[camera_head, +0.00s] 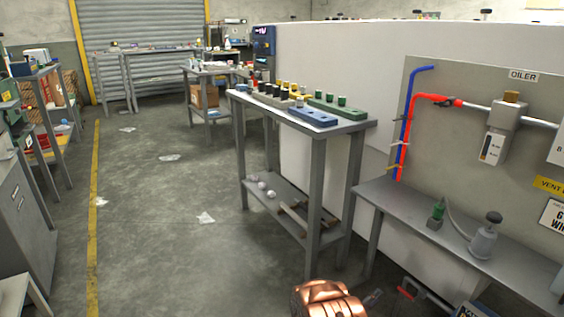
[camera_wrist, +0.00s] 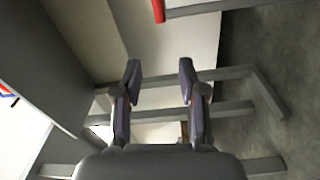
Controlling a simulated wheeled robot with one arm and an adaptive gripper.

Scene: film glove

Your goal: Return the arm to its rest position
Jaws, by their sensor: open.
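My gripper (camera_wrist: 160,82) shows in the wrist view with its two dark fingers apart and nothing between them. Beyond the fingers are grey metal bars and a pale panel. In the head view, a copper-coloured part of my arm (camera_head: 328,300) shows at the bottom edge, right of the middle. My gripper cannot be made out clearly in the head view.
A tall grey table (camera_head: 350,127) with coloured blocks and bottles stands right of the middle. The floor (camera_head: 165,240) at left is mostly open, with scattered scraps.

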